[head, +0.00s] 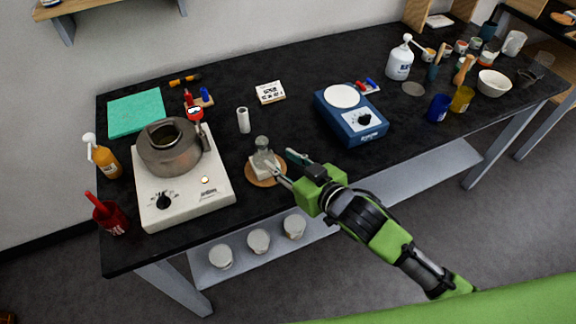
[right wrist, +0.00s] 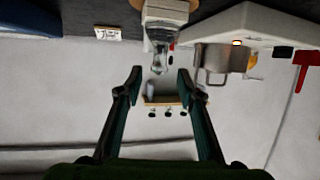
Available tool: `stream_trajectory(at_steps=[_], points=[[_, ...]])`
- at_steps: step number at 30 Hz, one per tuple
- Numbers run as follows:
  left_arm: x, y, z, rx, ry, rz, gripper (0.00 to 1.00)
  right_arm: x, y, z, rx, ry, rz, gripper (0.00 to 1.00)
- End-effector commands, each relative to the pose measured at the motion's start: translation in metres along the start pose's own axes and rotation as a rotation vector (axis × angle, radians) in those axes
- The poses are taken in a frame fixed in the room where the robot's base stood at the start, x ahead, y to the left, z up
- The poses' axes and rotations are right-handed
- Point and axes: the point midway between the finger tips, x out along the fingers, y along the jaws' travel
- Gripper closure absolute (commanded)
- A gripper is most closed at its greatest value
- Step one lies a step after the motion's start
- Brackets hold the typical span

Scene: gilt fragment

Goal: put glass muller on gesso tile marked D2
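The glass muller (head: 263,146), a clear grey knobbed piece, stands upright on a small white block (head: 263,166) on a round wooden board (head: 250,177). My right gripper (head: 284,162) is open and empty, close beside the muller on its right. In the right wrist view the muller (right wrist: 159,58) shows beyond the gap between the open fingertips (right wrist: 158,76), with the white block (right wrist: 166,12) behind it. I cannot read a D2 mark on any tile. My left gripper is not in view.
A hot plate (head: 212,190) with a metal pot (head: 170,152) stands left of the muller. A white cylinder (head: 243,121) and a white marked block (head: 270,92) stand behind. A blue scale (head: 352,122) is to the right. The table's front edge is near.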

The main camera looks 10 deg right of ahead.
Motion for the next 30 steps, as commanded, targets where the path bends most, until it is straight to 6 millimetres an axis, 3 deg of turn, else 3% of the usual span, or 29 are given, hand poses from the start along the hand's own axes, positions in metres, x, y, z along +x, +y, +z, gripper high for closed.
stream_trajectory(at_steps=[7, 24, 28, 30], points=[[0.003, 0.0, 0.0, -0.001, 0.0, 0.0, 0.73, -0.018, 0.0, 0.0, 0.001, 0.0, 0.0, 0.66], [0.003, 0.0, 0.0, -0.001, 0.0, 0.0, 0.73, -0.02, 0.0, 0.001, 0.002, -0.003, 0.001, 0.66], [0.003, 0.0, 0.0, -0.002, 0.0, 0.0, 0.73, -0.029, 0.003, 0.016, 0.024, -0.059, 0.037, 0.66], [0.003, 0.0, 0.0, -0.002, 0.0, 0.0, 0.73, -0.042, 0.007, 0.036, 0.048, -0.135, 0.079, 0.66]])
